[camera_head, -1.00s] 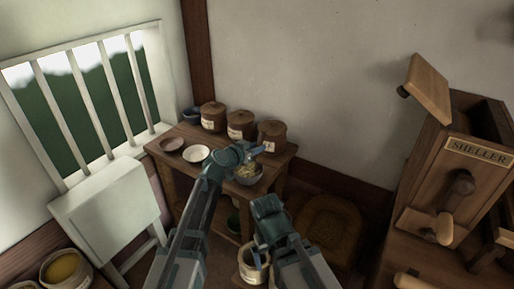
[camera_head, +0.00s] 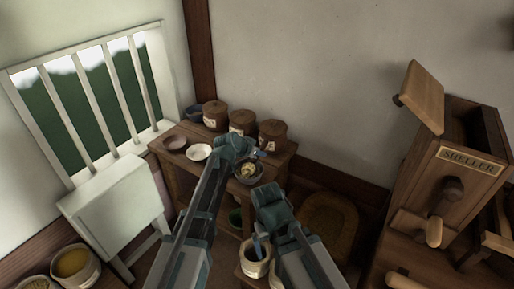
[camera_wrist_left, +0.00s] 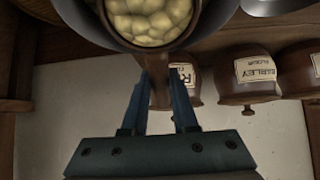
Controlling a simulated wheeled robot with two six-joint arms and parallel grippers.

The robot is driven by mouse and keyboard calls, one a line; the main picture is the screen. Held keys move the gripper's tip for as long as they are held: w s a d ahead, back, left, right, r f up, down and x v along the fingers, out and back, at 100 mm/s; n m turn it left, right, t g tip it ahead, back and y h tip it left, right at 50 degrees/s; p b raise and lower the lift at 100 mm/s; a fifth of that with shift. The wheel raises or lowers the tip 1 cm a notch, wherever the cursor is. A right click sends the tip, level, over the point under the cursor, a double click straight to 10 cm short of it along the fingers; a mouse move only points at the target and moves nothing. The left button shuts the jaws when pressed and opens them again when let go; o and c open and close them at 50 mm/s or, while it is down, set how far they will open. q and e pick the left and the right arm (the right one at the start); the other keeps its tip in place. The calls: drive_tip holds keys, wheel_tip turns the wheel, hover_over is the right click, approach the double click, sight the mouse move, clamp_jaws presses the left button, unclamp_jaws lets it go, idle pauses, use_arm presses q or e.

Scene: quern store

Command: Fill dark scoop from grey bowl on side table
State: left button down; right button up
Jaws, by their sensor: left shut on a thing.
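The grey bowl (camera_head: 249,182) stands at the front right corner of the side table (camera_head: 284,157). My left gripper (camera_head: 257,154) is at the bowl's far side. In the left wrist view it is shut on the handle of the dark scoop (camera_wrist_left: 159,92). The scoop's cup is full of pale yellow round grains (camera_wrist_left: 148,18). The bowl's grey rim (camera_wrist_left: 78,14) shows around and beneath the cup. I cannot tell whether the cup is clear of the bowl's contents.
Lidded brown jars (camera_head: 272,134) line the back of the table. A white dish (camera_head: 199,152) and a brown dish (camera_head: 175,143) stand to the left. A pale bucket (camera_head: 257,266) is below my right arm. The wooden sheller (camera_head: 462,170) is at the right.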

use_arm(q)
drive_tip(key=shift+w+d+r+g+y+p, duration=0.1)
drive_tip(key=shift+w+d+g+y+p, duration=0.1)
drive_tip(key=shift+w+g+y+p, duration=0.4)
drive_tip(key=shift+s+d+r+g+y+p, duration=0.15)
drive_tip(key=shift+g+p, duration=0.25)
drive_tip(key=shift+p, duration=0.45)
drive_tip(key=shift+w+g+y+p, duration=0.15)
drive_tip(key=shift+g+y+p, duration=0.4)
drive_tip(key=shift+p, duration=0.35)
drive_tip(key=shift+g, duration=0.45)
wheel_tip(320, 180, up, 5)
drive_tip(key=p, duration=0.5)
drive_tip(key=shift+p, duration=0.4)
